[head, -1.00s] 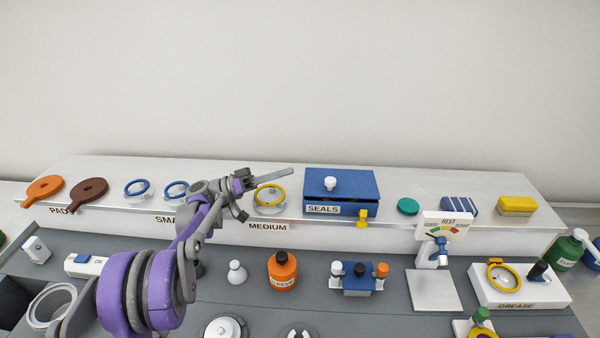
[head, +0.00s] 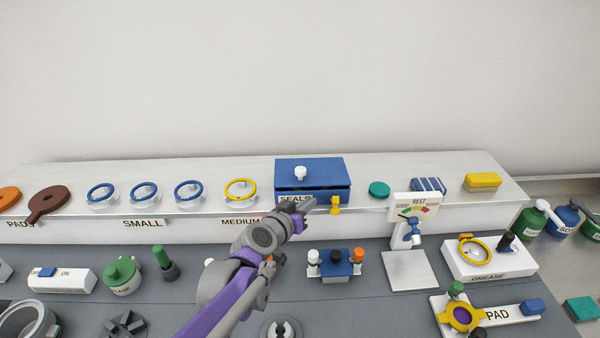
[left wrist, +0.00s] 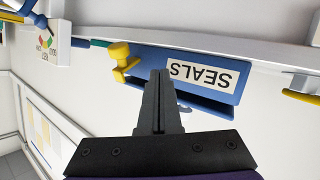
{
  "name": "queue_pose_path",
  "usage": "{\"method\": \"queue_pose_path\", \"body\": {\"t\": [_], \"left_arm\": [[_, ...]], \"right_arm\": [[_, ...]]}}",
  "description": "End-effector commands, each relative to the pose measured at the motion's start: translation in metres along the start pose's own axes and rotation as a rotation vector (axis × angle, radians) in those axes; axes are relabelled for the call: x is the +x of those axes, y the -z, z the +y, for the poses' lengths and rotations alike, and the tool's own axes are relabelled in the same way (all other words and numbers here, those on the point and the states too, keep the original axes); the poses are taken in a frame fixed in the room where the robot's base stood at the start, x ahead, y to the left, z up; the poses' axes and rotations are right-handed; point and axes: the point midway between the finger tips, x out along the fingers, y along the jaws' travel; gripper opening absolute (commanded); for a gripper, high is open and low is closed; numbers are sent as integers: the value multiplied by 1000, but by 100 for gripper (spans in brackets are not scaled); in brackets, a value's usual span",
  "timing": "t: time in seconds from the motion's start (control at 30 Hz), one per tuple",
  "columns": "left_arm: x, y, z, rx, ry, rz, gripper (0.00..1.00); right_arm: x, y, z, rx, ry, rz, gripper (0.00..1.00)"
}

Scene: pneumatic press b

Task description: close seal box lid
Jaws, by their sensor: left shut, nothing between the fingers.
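The seal box (head: 340,198) is blue, with a white SEALS label on its front, and stands on the raised shelf. Its blue lid (head: 325,170) has a white knob (head: 300,173) and lies over the box, with a dark gap along the front edge. A yellow catch (head: 335,205) is at the front right. My left gripper (head: 305,206) is shut and empty, in front of the box and partly covering the label. In the left wrist view the box front (left wrist: 243,75) appears upside down, beyond the closed fingers (left wrist: 160,78); contact cannot be told. My right gripper is not in view.
Blue rings (head: 145,191) and a yellow ring (head: 240,189) stand left of the box. A green disc (head: 379,189) and the REST gauge stand (head: 414,208) are to its right. A blue-based bottle rack (head: 335,264) stands below on the grey bench.

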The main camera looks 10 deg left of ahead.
Motion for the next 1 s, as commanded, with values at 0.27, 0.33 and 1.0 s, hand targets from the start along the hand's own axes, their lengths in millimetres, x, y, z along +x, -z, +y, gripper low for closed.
{"method": "queue_pose_path", "body": {"t": [0.27, 0.33, 1.0], "left_arm": [[-14, 29, 16, 153, 214, 302, 0], [-24, 37, 20, 184, 278, 384, 0], [-43, 86, 13, 249, 503, 632, 0]], "right_arm": [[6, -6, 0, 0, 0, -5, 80], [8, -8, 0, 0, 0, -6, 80], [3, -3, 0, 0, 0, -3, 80]]}}
